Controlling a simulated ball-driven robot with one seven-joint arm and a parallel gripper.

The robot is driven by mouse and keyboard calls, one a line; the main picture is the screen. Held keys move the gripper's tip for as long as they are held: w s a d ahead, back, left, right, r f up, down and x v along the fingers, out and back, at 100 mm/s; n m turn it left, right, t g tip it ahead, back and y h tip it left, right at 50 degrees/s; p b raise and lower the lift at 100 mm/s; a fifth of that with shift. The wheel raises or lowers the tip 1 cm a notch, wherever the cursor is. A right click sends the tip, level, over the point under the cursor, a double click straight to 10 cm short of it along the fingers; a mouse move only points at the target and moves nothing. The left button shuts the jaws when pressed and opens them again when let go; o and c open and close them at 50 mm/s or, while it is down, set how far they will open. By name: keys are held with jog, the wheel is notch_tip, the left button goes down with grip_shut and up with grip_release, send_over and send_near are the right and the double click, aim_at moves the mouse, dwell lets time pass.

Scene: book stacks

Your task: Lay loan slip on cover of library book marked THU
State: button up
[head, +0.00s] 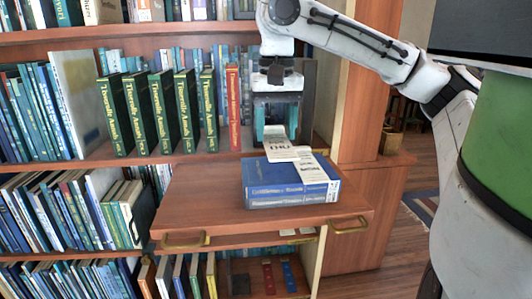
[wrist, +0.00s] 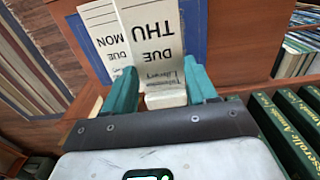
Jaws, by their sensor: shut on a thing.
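My gripper (head: 276,132) has its teal fingers pointing down above the back left of a blue book stack (head: 286,185) on a wooden shelf top. It is shut on the white end of a loan slip (head: 281,150). In the wrist view the slip (wrist: 156,42) reads DUE THU and extends from between the fingers (wrist: 162,90) over a blue cover (wrist: 193,30). A second white strip (head: 310,172), reading DUE MON in the wrist view (wrist: 104,30), lies beside and partly behind the held slip. I cannot tell whether the held slip touches the cover.
The wooden top (head: 205,195) is bare left of the books. Thick green volumes (head: 160,112) and a red one (head: 233,108) stand on the bookcase shelf behind, close to my gripper. A wooden upright (head: 362,90) rises at the right.

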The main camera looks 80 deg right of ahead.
aim_at(266, 139)
jog(key=shift+w+d+f, duration=0.15)
jog(key=shift+w+f, duration=0.3)
jog(key=shift+f, duration=0.1)
jog(key=shift+w+d+f, duration=0.15)
jog(key=shift+w+f, duration=0.25)
jog(key=shift+f, duration=0.15)
jog(key=shift+w+d+f+b, duration=0.1)
jog(key=shift+w+f+b, duration=0.05)
jog(key=shift+f, duration=0.8)
jog(key=shift+w+f+b, duration=0.15)
jog(key=shift+f, duration=0.75)
jog(key=shift+f, duration=0.1)
jog(key=o, duration=1)
notch_tip(266, 139, up, 12)
jog(key=shift+r+p, duration=0.1)
jog(key=shift+p, duration=0.7)
